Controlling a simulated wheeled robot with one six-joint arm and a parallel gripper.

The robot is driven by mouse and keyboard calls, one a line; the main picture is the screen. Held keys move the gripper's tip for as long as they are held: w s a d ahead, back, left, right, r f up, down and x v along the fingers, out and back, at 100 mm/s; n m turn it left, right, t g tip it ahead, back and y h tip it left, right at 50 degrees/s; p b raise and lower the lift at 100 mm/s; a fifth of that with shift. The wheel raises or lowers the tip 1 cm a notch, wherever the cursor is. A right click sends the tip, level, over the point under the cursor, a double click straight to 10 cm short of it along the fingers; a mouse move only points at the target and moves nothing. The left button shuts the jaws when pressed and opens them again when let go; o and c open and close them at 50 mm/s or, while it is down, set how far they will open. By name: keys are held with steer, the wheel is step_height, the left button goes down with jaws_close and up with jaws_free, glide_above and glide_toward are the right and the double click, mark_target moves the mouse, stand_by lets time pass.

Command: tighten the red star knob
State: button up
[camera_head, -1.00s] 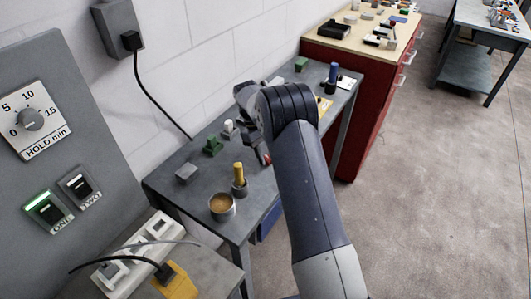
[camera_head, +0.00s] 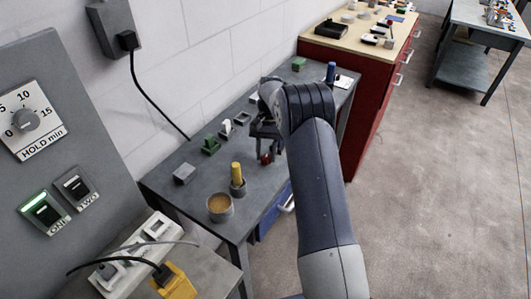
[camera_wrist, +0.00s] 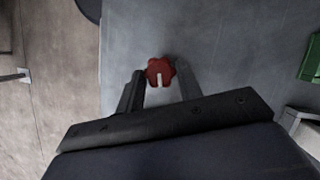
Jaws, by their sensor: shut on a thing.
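The red star knob (camera_wrist: 160,71) shows in the wrist view, lobed, with a pale stripe on it. In the head view the red knob (camera_head: 265,158) is a small red spot at the tip of my gripper, over the grey bench. My gripper (camera_wrist: 160,84) is shut on the knob, one finger on each side of it. In the head view my gripper (camera_head: 264,148) points down at the bench, and my arm partly hides it. What lies under the knob is hidden.
The grey bench (camera_head: 205,175) holds a green block (camera_head: 211,144), a grey block (camera_head: 184,173), a cup of brown material (camera_head: 220,207), a yellow-handled tool (camera_head: 237,173) and a blue-handled tool (camera_head: 331,73). The white wall is behind. The floor (camera_head: 430,190) at right is clear.

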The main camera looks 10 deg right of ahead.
steer(key=m, duration=0.2)
steer(key=m+t+y, duration=0.1)
steer(key=m, duration=0.2)
steer(key=shift+s+d+m+y+b, duration=0.15)
steer(key=shift+d+m+y+b, duration=0.05)
steer(key=shift+m+y+b, duration=0.1)
steer(key=m+t, duration=0.1)
steer(key=m, duration=0.1)
steer(key=m+t+y, duration=0.1)
steer(key=m, duration=0.2)
steer(key=shift+s+d+b, duration=0.1)
steer(key=shift+s+b, duration=0.1)
steer(key=shift+b, duration=0.1)
steer(key=m+t, duration=0.1)
steer(key=m, duration=0.2)
steer(key=m+t, duration=0.1)
steer(key=m, duration=0.1)
steer(key=shift+s+m, duration=0.2)
steer(key=shift+m, duration=0.2)
steer(key=shift+s+m+t+h+p, duration=0.1)
steer(key=shift+m+t+h+p, duration=0.25)
steer(key=shift+m, duration=0.6)
steer(key=shift+s+m+t+h+p, duration=0.15)
steer(key=shift+m+t, duration=0.3)
steer(key=shift+m, duration=0.5)
steer(key=shift+w, duration=0.1)
steer(key=o, duration=1)
